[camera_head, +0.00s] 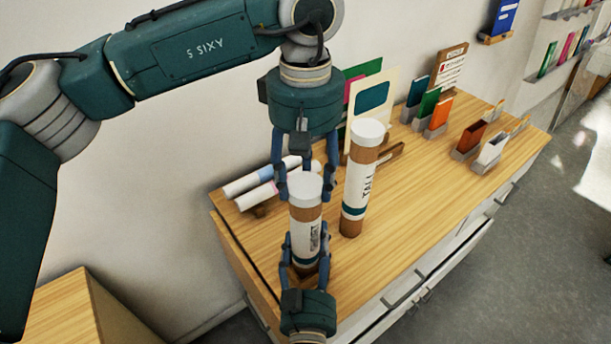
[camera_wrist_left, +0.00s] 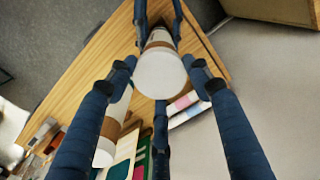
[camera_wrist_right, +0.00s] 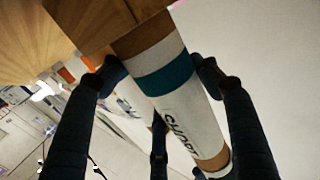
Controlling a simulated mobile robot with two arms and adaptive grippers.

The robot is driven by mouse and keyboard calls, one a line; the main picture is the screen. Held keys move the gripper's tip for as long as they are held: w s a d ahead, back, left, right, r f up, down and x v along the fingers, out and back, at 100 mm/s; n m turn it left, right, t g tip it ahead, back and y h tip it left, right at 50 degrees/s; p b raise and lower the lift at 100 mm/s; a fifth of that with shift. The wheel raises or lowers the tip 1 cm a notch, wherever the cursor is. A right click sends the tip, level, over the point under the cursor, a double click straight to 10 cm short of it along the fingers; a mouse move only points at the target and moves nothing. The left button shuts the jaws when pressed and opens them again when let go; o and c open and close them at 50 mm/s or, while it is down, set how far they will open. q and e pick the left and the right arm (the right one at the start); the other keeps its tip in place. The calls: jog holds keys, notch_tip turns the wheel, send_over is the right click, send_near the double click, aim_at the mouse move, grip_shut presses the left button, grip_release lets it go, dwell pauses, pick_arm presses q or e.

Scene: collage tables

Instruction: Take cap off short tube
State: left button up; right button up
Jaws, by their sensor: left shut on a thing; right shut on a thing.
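The short tube (camera_head: 306,240) stands upright near the table's front left corner. It is brown with a white label reading SHORT, a teal band and a white cap (camera_head: 305,186). My left gripper (camera_head: 304,192) comes down from above and is shut on the cap; the cap's round white top shows between its fingers in the left wrist view (camera_wrist_left: 161,74). My right gripper (camera_head: 306,256) reaches up from the front edge and is shut on the tube's lower body; the label and teal band show between its fingers in the right wrist view (camera_wrist_right: 178,95). The cap sits on the tube.
The tall tube (camera_head: 359,184), white-capped, stands close to the right. Rolled papers (camera_head: 255,184) lie behind on the left. Upright cards (camera_head: 375,96) and small card holders (camera_head: 467,143) stand towards the back and right. The table's (camera_head: 410,215) front right part is clear.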

aim_at(305, 184)
pick_arm(q)
jog(key=shift+r, duration=0.15)
jog(key=shift+r, duration=0.95)
jog(key=shift+r, duration=2)
pick_arm(e)
jog(key=o, duration=1.8)
